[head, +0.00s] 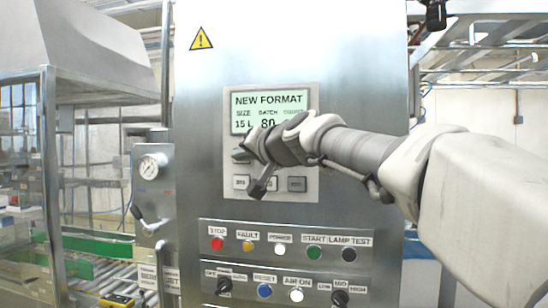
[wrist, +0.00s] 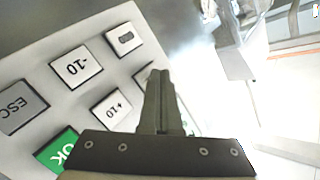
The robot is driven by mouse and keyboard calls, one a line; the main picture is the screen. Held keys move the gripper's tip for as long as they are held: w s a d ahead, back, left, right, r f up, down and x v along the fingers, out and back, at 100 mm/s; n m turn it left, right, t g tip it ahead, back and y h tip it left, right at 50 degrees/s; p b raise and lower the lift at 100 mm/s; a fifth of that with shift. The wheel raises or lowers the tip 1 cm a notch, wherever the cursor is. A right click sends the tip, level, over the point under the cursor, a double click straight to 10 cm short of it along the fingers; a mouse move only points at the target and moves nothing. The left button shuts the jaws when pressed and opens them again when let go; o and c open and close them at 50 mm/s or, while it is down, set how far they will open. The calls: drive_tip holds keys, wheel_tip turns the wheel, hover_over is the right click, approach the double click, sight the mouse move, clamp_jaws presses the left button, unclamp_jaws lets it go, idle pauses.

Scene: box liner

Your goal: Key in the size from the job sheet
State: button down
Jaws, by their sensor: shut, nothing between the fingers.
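The panel's screen (head: 268,110) reads NEW FORMAT, with SIZE 15 L and BATCH 80; a third column is mostly hidden by my arm. Below it, the keypad (head: 312,190) shows a lower row of keys, while the upper row is largely covered by my gripper (head: 241,155). In the wrist view my gripper (wrist: 159,75) is shut and empty, its tips over a partly hidden key (wrist: 147,76) beside the +10 key (wrist: 112,108). The -10 key (wrist: 75,67), minus key (wrist: 124,40), grey ESC key (wrist: 18,107) and green OK key (wrist: 60,148) also show. Contact cannot be told. No job sheet is recognisable.
Below the keypad are a row of labelled buttons (head: 281,250) and a lower strip with knobs (head: 340,298). A pressure gauge (head: 152,166) and lever stand left of the cabinet. A conveyor (head: 105,275) lies further left.

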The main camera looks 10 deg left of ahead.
drive_tip(key=shift+s, duration=0.1)
idle(0.3)
drive_tip(key=shift+s, duration=0.65)
drive_tip(key=shift+s+a+b, duration=0.15)
drive_tip(key=shift+s+b, duration=0.15)
drive_tip(key=shift+s, duration=0.95)
drive_tip(key=shift+s+a+b, duration=0.1)
drive_tip(key=shift+s+b, duration=0.2)
drive_tip(key=shift+s, duration=0.95)
